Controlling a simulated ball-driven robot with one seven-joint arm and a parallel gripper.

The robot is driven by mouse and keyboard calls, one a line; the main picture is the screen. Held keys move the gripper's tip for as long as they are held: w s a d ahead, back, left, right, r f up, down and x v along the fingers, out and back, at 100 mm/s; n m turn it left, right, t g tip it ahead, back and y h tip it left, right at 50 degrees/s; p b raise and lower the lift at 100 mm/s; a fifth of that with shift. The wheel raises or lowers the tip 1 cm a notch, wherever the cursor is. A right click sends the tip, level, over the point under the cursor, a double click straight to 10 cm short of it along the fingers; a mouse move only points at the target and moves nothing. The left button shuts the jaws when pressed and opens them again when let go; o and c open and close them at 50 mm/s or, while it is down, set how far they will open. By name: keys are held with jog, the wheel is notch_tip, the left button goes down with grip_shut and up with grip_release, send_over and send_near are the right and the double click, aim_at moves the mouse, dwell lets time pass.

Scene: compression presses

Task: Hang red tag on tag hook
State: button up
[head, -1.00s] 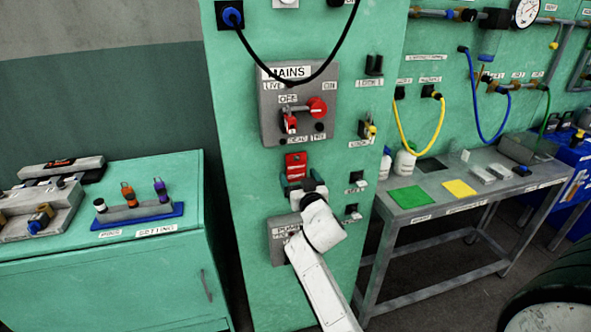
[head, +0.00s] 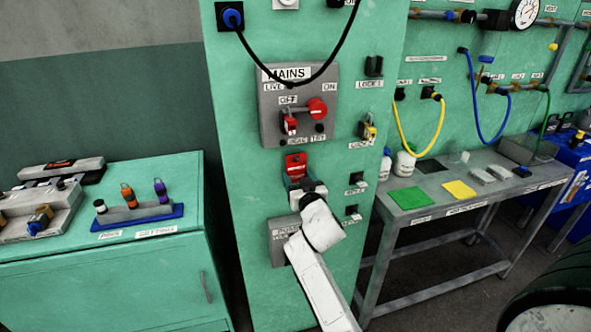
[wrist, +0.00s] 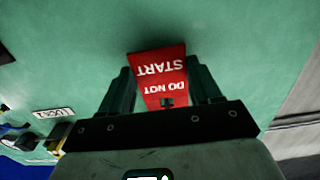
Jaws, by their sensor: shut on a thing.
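The red tag (head: 296,162) is in front of the green column, just below the grey MAINS box (head: 297,104). My gripper (head: 299,182) is shut on the tag's lower end. In the wrist view the red tag (wrist: 161,70) reads "DO NOT START" upside down, and my gripper's dark fingers (wrist: 166,97) stand on either side of its near end. The tag's far end is close to the green panel; I cannot tell whether it touches. I cannot make out the tag hook; the tag or gripper may hide it.
A red padlock (head: 289,123) hangs on the MAINS box beside the red switch knob (head: 318,107). Small holders (head: 368,130) with labels line the column's right side. A grey box (head: 285,240) sits below my gripper. A black cable (head: 300,80) loops above.

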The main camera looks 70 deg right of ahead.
aim_at(297, 172)
jog(key=shift+r+p, duration=0.4)
jog(key=shift+r, duration=0.2)
jog(key=shift+s+a, duration=0.35)
jog(key=shift+a, duration=0.1)
dwell(0.4)
jog(key=shift+s+a, duration=0.25)
jog(key=shift+s+a, duration=0.4)
jog(key=shift+a, duration=0.1)
jog(key=shift+s+a, duration=0.25)
jog(key=shift+a, duration=0.05)
jog(key=shift+s+a, duration=0.4)
jog(key=shift+a, duration=0.05)
dwell(0.3)
jog(key=shift+b+v, duration=0.85)
jog(key=shift+v, duration=1.65)
